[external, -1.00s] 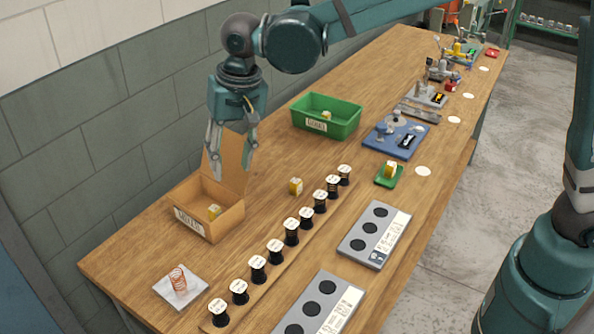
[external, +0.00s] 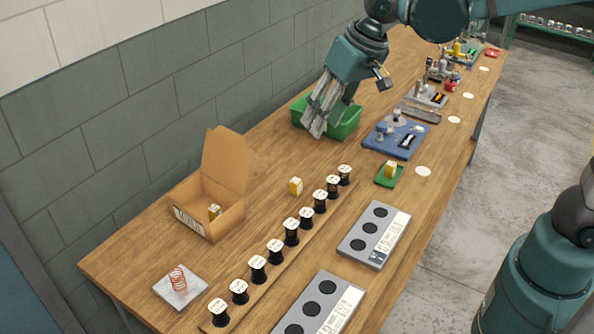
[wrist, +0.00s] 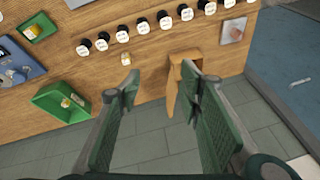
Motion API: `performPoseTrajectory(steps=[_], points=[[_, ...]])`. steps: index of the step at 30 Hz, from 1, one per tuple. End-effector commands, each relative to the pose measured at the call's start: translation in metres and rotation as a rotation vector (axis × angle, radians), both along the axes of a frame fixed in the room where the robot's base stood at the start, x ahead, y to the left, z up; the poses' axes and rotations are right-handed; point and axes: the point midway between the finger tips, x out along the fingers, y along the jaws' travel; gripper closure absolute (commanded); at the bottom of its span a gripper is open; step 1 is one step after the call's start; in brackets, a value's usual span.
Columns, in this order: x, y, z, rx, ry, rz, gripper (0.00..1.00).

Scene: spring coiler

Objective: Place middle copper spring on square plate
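A copper-coloured coil spring (external: 179,279) stands on the pale square plate (external: 165,291) at the near left corner of the bench. The plate (wrist: 228,22) also shows at the upper right in the wrist view, with the small spring (wrist: 238,34) on it. It is the only copper spring I can make out. My gripper (external: 315,130) is far from the plate, tilted in front of the green bin (external: 352,127) in the external view. In the wrist view my gripper's fingers (wrist: 160,78) are spread apart, with nothing between them.
An open cardboard box (external: 228,225) holds a small yellow-and-white item. A similar block (external: 296,187) stands on the bench. A row of black spools (external: 258,269) runs along a wooden strip. Grey trays (external: 378,252) lie nearer the front edge. A brick wall stands behind the bench.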

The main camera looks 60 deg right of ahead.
Motion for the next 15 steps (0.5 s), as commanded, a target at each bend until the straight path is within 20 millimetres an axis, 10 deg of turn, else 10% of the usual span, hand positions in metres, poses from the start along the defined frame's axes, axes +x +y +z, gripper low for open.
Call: performPoseTrajectory(steps=[15], points=[[-0.087, -0.066, -0.005, -0.069, -0.119, 0.107, 0.64]])
